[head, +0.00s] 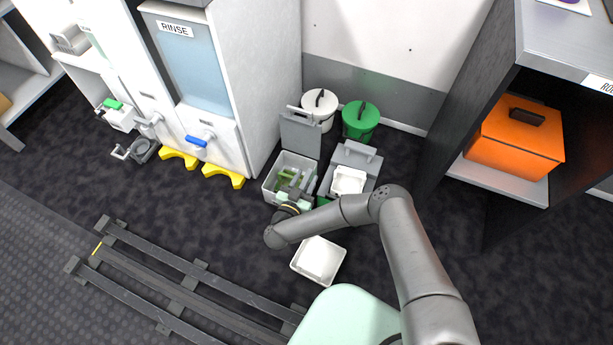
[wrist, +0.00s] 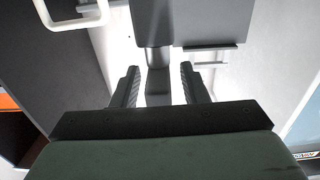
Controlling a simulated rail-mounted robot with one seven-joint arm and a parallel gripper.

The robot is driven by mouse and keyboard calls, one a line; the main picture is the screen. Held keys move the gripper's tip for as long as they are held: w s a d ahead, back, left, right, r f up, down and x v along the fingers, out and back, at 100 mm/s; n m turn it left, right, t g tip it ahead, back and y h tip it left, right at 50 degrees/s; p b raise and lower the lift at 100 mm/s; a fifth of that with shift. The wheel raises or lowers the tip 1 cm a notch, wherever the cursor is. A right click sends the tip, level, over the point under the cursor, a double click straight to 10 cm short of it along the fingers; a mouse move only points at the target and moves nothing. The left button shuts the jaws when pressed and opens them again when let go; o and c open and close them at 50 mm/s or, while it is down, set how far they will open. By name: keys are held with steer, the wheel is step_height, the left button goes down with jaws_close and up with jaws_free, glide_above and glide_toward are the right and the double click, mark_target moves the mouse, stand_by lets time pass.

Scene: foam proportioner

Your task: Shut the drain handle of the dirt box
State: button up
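A light grey box (head: 270,186) with its lid (head: 300,133) raised stands on the dark floor in the head view, with green parts inside. I cannot tell for sure that it is the dirt box. My gripper (head: 292,188) reaches into or over its front; the fingertips are hard to make out there. In the wrist view my gripper (wrist: 160,90) has its two dark fingers apart, either side of a grey post (wrist: 158,58) under a grey panel (wrist: 205,22). Contact is not clear. No drain handle can be told for certain.
A second grey box (head: 365,186) with a white container (head: 348,180) stands close on the right. A white tray (head: 318,260) lies in front. White (head: 320,108) and green (head: 360,118) lidded buckets stand behind. The rinse cabinet (head: 235,80) is left, a shelf with an orange box (head: 515,140) right.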

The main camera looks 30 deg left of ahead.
steer(key=s+d+p, duration=0.1)
steer(key=s+p, duration=0.5)
steer(key=p, duration=0.1)
steer(key=shift+s+r+p, duration=0.15)
steer(key=shift+p, duration=0.15)
